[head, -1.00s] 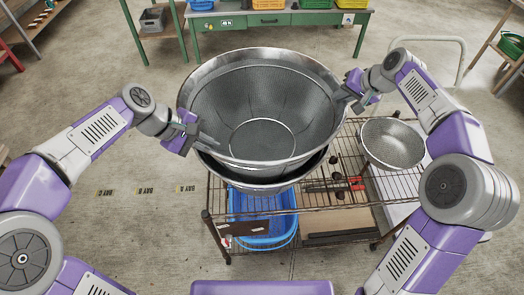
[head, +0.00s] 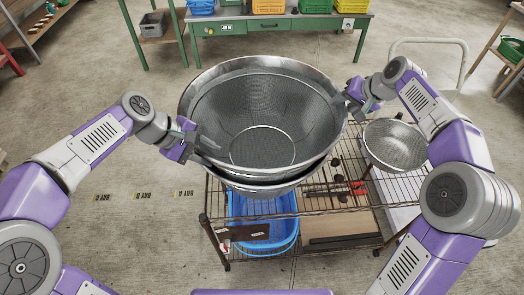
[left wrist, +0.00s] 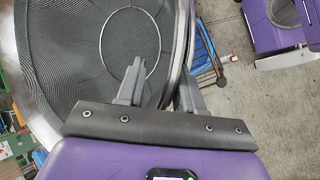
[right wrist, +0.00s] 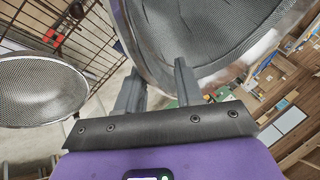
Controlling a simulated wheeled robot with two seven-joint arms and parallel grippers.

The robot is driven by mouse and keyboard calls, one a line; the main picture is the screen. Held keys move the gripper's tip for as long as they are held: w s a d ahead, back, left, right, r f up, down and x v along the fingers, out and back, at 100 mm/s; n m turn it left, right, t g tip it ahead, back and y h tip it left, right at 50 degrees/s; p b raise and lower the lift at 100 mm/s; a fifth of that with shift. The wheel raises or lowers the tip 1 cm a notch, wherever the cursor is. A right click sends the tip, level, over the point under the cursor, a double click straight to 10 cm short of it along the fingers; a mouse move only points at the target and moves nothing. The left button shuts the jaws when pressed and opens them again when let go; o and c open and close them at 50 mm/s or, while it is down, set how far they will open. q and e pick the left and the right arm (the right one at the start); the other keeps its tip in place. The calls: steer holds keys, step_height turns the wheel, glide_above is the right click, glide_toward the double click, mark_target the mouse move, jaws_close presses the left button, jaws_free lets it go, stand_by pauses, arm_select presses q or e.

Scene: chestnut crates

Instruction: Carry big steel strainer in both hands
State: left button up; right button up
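The big steel strainer (head: 264,148), a wide bowl with dark mesh and a bright rim, is high over the wire rack at mid head view. A darker rim shows just under it; I cannot tell what it belongs to. My left gripper (head: 211,146) is at its left rim and my right gripper (head: 345,98) at its right rim. In the left wrist view the fingers (left wrist: 160,68) straddle the rim, spaced apart. In the right wrist view the fingers (right wrist: 158,80) also straddle it. Whether they pinch the rim is unclear.
A blue bin (head: 266,240) is beneath. A green bench (head: 282,32) stands behind. Bare floor lies to the left.

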steer(key=shift+a, duration=0.1)
arm_select(q)
steer(key=shift+r, duration=0.2)
steer(key=v, duration=1.1)
steer(key=shift+a+r, duration=0.2)
steer(key=shift+a, duration=0.1)
arm_select(e)
steer(key=v, duration=1.2)
arm_select(q)
steer(key=shift+s, duration=0.1)
